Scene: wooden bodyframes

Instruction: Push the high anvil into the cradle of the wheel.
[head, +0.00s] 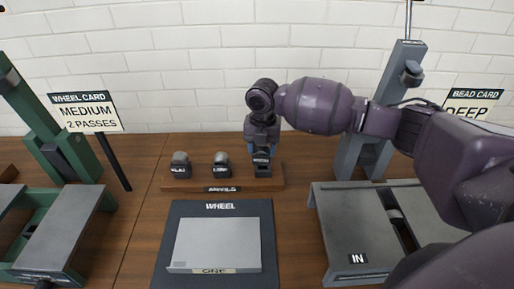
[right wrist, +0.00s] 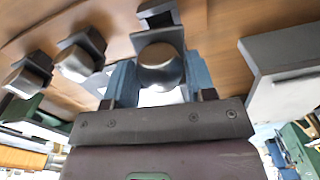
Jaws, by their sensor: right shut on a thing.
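My right gripper (head: 262,147) points down at the right end of the anvil rack (head: 225,188). It is shut on the rightmost anvil (head: 261,164), whose small label is too blurred to read surely. In the right wrist view that anvil's rounded metal top (right wrist: 160,62) sits between the blue fingers of the gripper (right wrist: 160,88). I cannot tell whether its base rests on the rack or is just clear of it. The green machine (head: 62,222) at the left stands beside the wheel card (head: 88,112); its cradle is not clearly seen. My left gripper is not in view.
Two other anvils (head: 180,165) (head: 221,165) stand on the rack to the left. A dark mat marked WHEEL (head: 172,225) holds a grey panel (head: 220,243) in front. A grey machine (head: 345,225) stands at the right near the bead card (head: 470,105). The wheel card's post (head: 114,162) stands left of the rack.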

